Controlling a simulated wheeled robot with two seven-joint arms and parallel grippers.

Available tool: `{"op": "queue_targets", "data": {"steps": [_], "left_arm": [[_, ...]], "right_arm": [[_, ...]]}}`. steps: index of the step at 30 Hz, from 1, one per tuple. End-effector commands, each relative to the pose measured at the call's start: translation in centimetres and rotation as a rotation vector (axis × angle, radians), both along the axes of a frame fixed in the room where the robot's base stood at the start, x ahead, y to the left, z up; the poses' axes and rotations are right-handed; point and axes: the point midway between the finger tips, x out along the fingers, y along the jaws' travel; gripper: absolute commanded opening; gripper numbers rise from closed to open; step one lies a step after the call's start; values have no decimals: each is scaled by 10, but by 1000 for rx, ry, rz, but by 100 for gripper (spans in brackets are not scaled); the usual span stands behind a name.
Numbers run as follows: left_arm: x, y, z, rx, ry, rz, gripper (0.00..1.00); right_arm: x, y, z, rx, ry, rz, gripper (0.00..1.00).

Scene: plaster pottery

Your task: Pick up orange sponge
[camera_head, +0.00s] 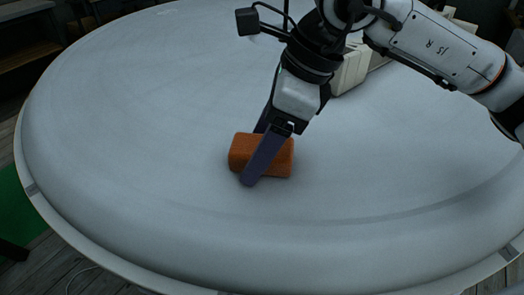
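The orange sponge (278,160) is a small block on the pale round table, left of the picture's middle. My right gripper (256,155) reaches down over it from the upper right. One dark finger crosses the sponge's near face, and its tip shows just below the sponge's lower edge. The other finger goes down behind the sponge and is mostly hidden. The fingers are apart, with the sponge between them. I cannot tell whether they press on it. The sponge looks to rest on the table. My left gripper is not in view.
The large round table (130,130) has a raised, rounded rim. Its surface is clear to the left and front of the sponge. A pale, blocky object (350,72) stands behind my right arm, partly hidden. A green patch (15,215) shows on the floor at left.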

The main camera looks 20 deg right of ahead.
Motion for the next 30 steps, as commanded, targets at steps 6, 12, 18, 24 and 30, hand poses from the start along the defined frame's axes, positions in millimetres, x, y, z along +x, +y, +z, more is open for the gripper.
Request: {"op": "queue_targets", "data": {"steps": [6, 12, 18, 24, 30], "left_arm": [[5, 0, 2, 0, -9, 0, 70], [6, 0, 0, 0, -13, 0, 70], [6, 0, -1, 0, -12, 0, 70], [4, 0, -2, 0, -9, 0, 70], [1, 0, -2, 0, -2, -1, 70]], "right_arm": [[0, 0, 0, 0, 0, 0, 70], [0, 0, -2, 1, 0, 0, 70], [0, 0, -2, 1, 0, 0, 53], [0, 0, -2, 1, 0, 0, 27], [0, 0, -1, 0, 1, 0, 27]]}}
